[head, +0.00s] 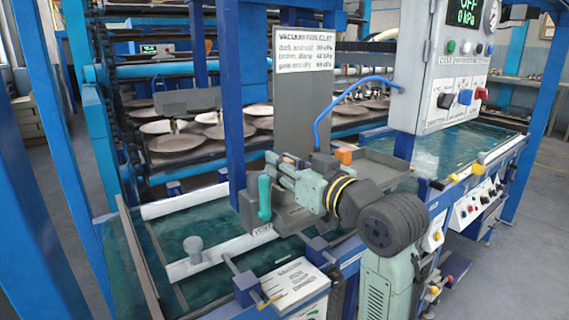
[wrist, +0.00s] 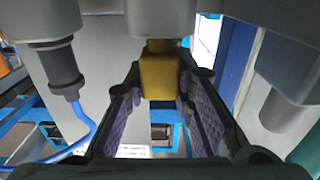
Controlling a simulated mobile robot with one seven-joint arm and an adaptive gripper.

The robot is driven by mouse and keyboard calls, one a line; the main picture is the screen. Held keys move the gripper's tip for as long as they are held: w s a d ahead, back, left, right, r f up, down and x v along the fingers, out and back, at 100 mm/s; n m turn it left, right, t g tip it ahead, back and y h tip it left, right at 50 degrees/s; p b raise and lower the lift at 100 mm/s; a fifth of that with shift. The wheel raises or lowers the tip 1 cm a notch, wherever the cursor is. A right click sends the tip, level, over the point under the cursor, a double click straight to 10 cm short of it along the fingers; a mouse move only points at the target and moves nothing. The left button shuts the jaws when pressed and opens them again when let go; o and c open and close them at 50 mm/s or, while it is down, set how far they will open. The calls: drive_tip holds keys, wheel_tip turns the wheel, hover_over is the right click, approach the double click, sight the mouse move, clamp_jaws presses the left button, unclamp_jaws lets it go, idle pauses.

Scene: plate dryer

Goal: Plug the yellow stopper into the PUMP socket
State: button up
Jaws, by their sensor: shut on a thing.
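In the wrist view the yellow stopper (wrist: 159,76) sits between the two fingers of my gripper (wrist: 162,82), which is shut on it. The stopper's upper end in that view meets a grey body (wrist: 165,18); I cannot tell whether it is seated, touching or just in front. I see no readable PUMP label, so I cannot tell which socket is PUMP. A grey fitting with a dark connector (wrist: 64,82) and blue hose is at left. In the head view my gripper (head: 283,170) is at the grey station below the upright sign plate; the stopper cannot be made out there.
A blue hose (head: 318,122) runs from the control box (head: 432,70) down beside my arm. A teal handle (head: 264,197) hangs left of my gripper, and an orange block (head: 345,156) is at its right. A blue post (head: 233,100) stands close by on the left.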

drive_tip(key=shift+f, duration=0.45)
idle(0.3)
drive_tip(key=o, duration=1.1)
drive_tip(key=shift+c, duration=0.2)
drive_tip(key=shift+s, duration=0.1)
drive_tip(key=v, duration=1.2)
